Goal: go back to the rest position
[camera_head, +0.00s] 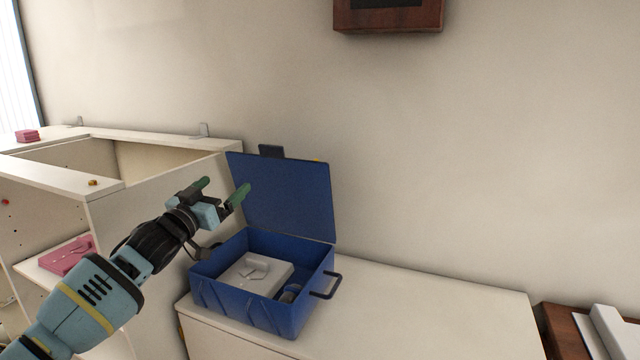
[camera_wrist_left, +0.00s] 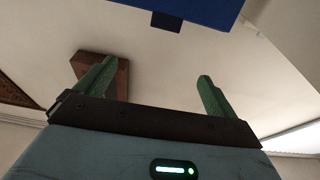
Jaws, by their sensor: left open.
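My left gripper (camera_head: 221,191) is open and empty. Its green fingers point up and to the right, in front of the raised lid of a blue case and above the case's left side. In the left wrist view the two fingers (camera_wrist_left: 152,82) stand wide apart with nothing between them. My left arm reaches in from the lower left of the head view. My right gripper is in neither view.
The open blue case (camera_head: 252,309) stands on a white cabinet (camera_head: 420,306) and holds a light grey object (camera_head: 259,271). A white open-topped shelf unit (camera_head: 150,180) with pink items (camera_head: 70,254) is at left. A dark brown surface (camera_head: 563,335) is at lower right. The cabinet top right of the case is clear.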

